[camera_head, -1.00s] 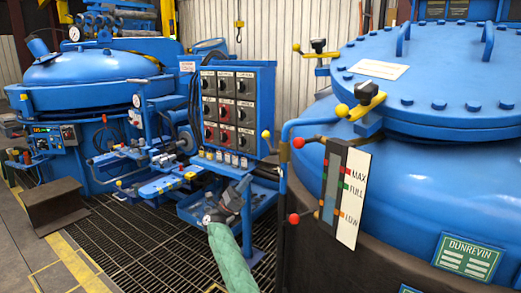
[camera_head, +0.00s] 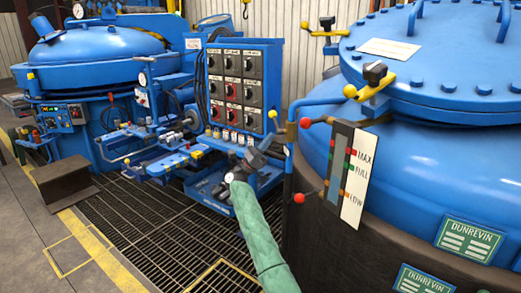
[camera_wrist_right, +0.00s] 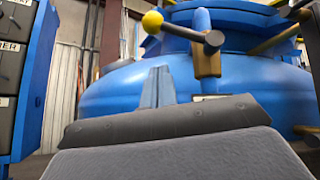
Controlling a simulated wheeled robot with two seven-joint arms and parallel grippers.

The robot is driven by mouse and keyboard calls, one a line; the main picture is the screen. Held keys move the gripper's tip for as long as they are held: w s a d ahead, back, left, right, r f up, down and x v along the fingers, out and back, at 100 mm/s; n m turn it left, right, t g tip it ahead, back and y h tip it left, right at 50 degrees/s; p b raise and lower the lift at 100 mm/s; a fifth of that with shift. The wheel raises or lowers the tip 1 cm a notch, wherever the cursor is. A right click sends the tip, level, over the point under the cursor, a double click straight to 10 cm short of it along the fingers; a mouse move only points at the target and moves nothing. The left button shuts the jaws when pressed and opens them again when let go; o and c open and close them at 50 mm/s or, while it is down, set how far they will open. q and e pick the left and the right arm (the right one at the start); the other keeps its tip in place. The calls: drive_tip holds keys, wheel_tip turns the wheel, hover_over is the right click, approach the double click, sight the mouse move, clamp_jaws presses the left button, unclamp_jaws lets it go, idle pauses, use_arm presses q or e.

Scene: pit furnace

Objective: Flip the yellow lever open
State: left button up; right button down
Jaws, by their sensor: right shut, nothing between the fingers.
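A yellow lever (camera_head: 371,82) with a black knob and a yellow ball end sits on the near rim of the large blue furnace at right. A similar yellow lever (camera_head: 324,29) is farther back on the rim. In the right wrist view a lever with a yellow ball (camera_wrist_right: 152,21) and dark knob is above and ahead of my fingers; I cannot tell which one it is. My right gripper (camera_head: 261,153), on the green-sleeved arm, is low in front of the control panel, left of the furnace. It is shut, empty and apart from the levers (camera_wrist_right: 157,86). My left gripper is not in view.
A control panel (camera_head: 236,88) with dark boxes stands behind my right gripper. A red-knobbed level gauge (camera_head: 345,180) projects from the furnace at right. A blue bench (camera_head: 168,163) and a second furnace (camera_head: 98,55) are at left. Grating (camera_head: 165,220) covers the open floor.

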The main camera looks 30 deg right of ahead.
sight(276, 123)
drive_tip(key=r, duration=0.4)
drive_tip(key=shift+w+d+r+p, duration=0.2)
drive_tip(key=shift+w+d+p, duration=0.05)
drive_tip(key=shift+p, duration=0.05)
drive_tip(key=shift+g, duration=0.3)
drive_tip(key=shift+r+m+g+b, duration=0.1)
drive_tip(key=shift+m+g+b, duration=0.3)
drive_tip(key=shift+m+b, duration=0.15)
drive_tip(key=shift+r+m+g+y+b, duration=0.15)
drive_tip(key=shift+m+g+y+b, duration=0.15)
drive_tip(key=shift+m+g+b, duration=0.3)
idle(0.5)
